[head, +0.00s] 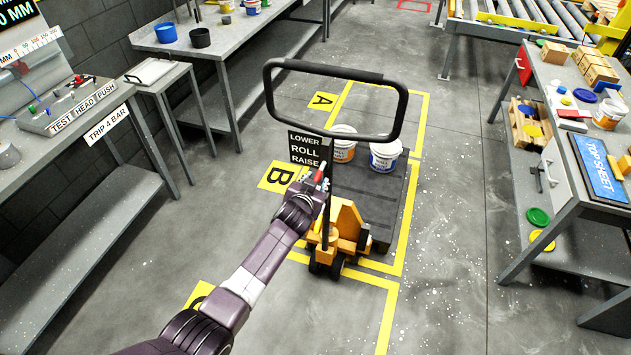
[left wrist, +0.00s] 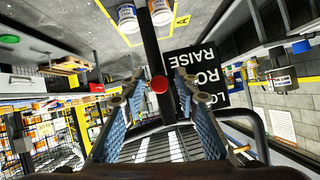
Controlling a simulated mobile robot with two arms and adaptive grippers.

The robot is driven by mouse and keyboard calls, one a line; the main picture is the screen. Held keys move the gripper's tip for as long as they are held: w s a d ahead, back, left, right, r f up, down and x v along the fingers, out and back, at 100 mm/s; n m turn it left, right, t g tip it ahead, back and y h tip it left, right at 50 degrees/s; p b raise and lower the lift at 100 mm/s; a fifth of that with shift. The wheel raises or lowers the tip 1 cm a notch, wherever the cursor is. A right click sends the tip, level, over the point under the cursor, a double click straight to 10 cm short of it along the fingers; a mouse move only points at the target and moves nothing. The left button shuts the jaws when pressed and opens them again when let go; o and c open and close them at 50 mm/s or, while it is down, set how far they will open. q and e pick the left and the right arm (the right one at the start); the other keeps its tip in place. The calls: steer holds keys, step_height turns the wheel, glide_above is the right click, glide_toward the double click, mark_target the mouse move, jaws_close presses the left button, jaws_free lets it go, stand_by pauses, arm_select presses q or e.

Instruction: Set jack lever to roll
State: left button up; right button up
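The yellow pallet jack (head: 345,222) stands in the middle of the floor with its black loop handle (head: 395,115) up. A black sign (head: 307,148) on its column reads LOWER, ROLL, RAISE from top to bottom; it appears upside down in the left wrist view (left wrist: 200,75). The lever's red knob (head: 319,173) shows just below the sign; in the left wrist view the knob (left wrist: 159,84) lies between my fingers. My left gripper (head: 321,186) is open around the knob, with gaps on both sides. I cannot tell which setting the lever is at. My right gripper is out of view.
Two white pails, one with an orange label (head: 344,150) and one with a blue label (head: 384,158), stand on the dark pallet (head: 392,205) behind the jack. Benches line the left, and a table (head: 560,175) stands right. Floor between jack and right table is clear.

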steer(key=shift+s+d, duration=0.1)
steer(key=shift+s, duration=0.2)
arm_select(q)
steer(key=shift+s, duration=0.1)
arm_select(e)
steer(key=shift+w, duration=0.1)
arm_select(q)
steer(key=shift+s+a+r, duration=0.15)
steer(key=shift+s+r, duration=0.05)
steer(key=shift+s, duration=0.2)
steer(key=v, duration=1.1)
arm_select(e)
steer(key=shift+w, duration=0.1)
